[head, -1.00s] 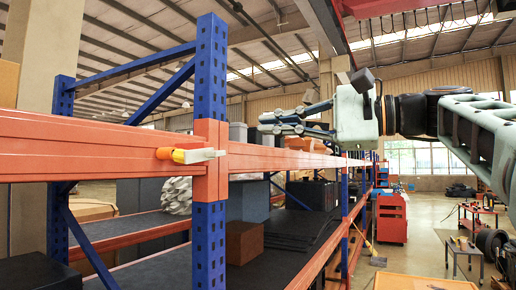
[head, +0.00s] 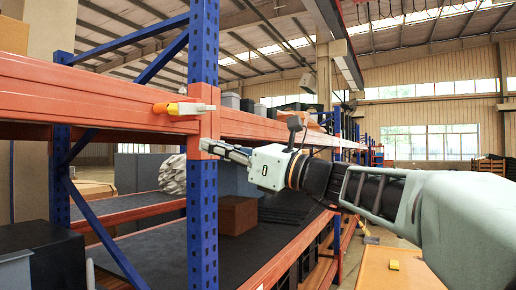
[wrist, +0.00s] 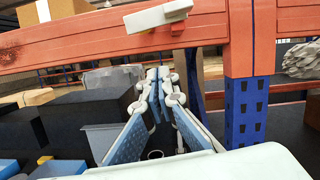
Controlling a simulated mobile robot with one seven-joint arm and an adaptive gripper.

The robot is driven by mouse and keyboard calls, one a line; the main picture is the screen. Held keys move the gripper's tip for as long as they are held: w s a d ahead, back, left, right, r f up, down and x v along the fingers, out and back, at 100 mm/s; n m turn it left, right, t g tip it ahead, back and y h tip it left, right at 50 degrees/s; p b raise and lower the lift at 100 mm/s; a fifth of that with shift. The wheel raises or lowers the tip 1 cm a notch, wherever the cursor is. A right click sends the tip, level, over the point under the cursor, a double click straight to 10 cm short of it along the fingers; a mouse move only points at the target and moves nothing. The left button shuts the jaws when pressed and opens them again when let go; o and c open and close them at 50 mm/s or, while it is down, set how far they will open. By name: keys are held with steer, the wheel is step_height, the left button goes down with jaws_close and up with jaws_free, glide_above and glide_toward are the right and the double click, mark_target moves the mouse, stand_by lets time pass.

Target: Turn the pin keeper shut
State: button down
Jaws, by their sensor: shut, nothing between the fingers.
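The pin keeper (head: 194,109) is a pale grey-white lever on the orange beam, beside the blue post. A yellow and orange pin (head: 166,107) sticks out at its left end. The lever lies nearly level. My gripper (head: 206,146) is shut and empty, pointing left, just below and slightly right of the keeper. Its fingertips also show in the wrist view (wrist: 157,73), below the keeper and apart from it in the picture. How far they are from the beam in depth, I cannot tell.
The orange beam (head: 80,98) meets the blue post (head: 203,225) at the keeper. Lower shelves hold a brown box (head: 238,214) and a dark box (head: 38,255). A diagonal blue brace (head: 100,235) runs behind at left. Open space lies in front of the rack.

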mark_target(189, 114)
steer(key=a+r, duration=0.1)
steer(key=a+r+p, duration=0.1)
steer(key=r, duration=0.1)
steer(key=a+r, duration=0.1)
steer(key=shift+w+r, duration=0.25)
steer(key=shift+r, duration=0.1)
steer(key=shift+s+r+p, duration=0.3)
steer(key=shift+r+p, duration=0.55)
steer(key=shift+p, duration=0.15)
steer(key=shift+f, duration=0.2)
